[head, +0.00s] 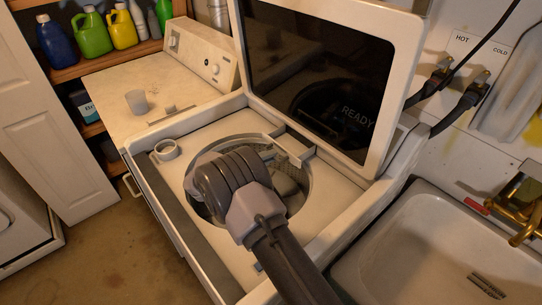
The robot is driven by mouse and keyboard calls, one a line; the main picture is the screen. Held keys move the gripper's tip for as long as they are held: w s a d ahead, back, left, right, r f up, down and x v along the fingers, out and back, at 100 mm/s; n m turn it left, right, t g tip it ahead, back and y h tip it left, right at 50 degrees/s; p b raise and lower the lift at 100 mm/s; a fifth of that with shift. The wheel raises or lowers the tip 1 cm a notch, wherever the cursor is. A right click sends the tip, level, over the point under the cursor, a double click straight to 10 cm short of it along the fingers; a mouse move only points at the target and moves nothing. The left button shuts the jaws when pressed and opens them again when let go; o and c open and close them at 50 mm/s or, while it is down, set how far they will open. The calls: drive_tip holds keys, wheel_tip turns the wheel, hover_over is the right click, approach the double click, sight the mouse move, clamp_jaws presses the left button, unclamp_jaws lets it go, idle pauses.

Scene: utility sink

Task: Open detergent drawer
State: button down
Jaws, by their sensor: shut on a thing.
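A top-loading washer (190,215) stands in the middle with its dark-glass lid (330,70) raised. At the back of its round opening, a pale drawer-like part (296,145) sits at the rim; I take it for the detergent drawer. My arm reaches in from the bottom, and its ribbed wrist covers much of the opening. My gripper (284,163) is beyond the wrist, close to that part, and appears shut on it. The fingertips and the exact contact are mostly hidden. How far the drawer is out is hard to tell.
A white sink (440,255) with a brass faucet (520,205) is at the right. A round cap-like part (166,150) is on the washer's left. Shelved bottles (92,33) are behind.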

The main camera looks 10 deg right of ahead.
drive_tip(key=c, duration=1.5)
unclamp_jaws()
drive_tip(key=p+v, duration=0.3)
drive_tip(key=v, duration=1.4)
drive_tip(key=shift+a+r+p, duration=0.15)
drive_tip(key=shift+p, duration=0.15)
